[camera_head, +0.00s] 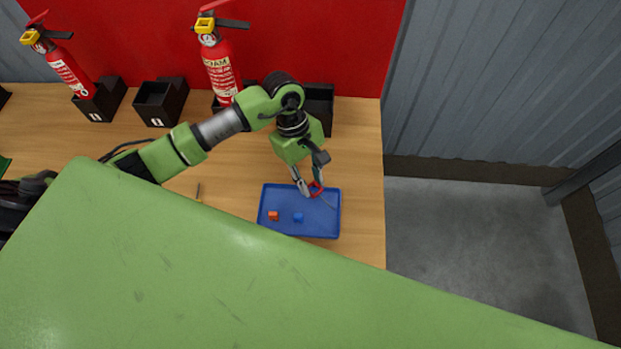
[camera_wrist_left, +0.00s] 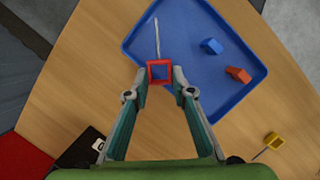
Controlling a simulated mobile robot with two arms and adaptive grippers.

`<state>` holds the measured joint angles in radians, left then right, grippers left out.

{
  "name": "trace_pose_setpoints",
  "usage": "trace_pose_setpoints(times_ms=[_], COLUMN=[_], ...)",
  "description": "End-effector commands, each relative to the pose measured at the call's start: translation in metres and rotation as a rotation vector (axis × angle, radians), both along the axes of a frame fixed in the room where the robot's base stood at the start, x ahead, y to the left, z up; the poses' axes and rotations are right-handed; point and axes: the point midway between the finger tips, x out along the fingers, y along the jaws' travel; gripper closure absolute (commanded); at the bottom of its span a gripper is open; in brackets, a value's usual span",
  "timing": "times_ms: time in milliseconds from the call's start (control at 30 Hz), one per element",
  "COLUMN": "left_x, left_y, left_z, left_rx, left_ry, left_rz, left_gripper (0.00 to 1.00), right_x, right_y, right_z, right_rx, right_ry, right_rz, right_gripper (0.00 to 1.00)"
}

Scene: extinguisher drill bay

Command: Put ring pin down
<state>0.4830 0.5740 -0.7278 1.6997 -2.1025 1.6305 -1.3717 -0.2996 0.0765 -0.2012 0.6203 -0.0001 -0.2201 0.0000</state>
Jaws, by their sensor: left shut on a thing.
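The ring pin has a square red ring (camera_head: 316,190) and a thin silver pin. My left gripper (camera_head: 307,189) is shut on the ring, over the right part of a blue tray (camera_head: 283,190). In the left wrist view the red ring (camera_wrist_left: 160,62) sits between the fingertips of my left gripper (camera_wrist_left: 159,76). Its pin points away from the gripper over the bare floor of the blue tray (camera_wrist_left: 190,22). I cannot tell whether the pin touches the tray. My right gripper is not in view.
The tray holds a small blue piece (camera_head: 298,217) and an orange-red piece (camera_head: 273,215). A yellow ring pin (camera_wrist_left: 274,141) lies on the table outside the tray. Extinguishers (camera_head: 220,70) (camera_head: 70,72) stand in black holders at the back; another black holder (camera_head: 160,102) is empty.

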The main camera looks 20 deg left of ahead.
Motion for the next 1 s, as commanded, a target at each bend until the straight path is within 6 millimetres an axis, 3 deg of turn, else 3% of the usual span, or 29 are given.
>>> trace_pose_setpoints(times_ms=[167,200,233,667,767,1000], left_x=[0.0,0.0,0.0,0.0,0.0,0.01], left_y=[0.0,0.0,0.0,0.0,0.0,0.016], left_z=[-0.006,-0.004,-0.004,0.0,0.008,0.053], left_rx=[0.0,-0.001,-0.001,-0.001,-0.001,0.001], left_ry=[0.001,0.001,0.001,0.0,0.0,-0.008], left_rz=[-0.001,-0.001,-0.001,0.0,0.001,-0.001], left_gripper=[1.0,0.7,0.62,0.61,0.61,0.61], right_x=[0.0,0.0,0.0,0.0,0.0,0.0], right_y=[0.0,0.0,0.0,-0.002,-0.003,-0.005], right_z=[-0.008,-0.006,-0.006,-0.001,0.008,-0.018], right_rx=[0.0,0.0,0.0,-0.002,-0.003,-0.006], right_ry=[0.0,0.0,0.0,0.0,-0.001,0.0], right_rz=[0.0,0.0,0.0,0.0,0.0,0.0], right_gripper=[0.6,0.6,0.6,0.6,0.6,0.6])
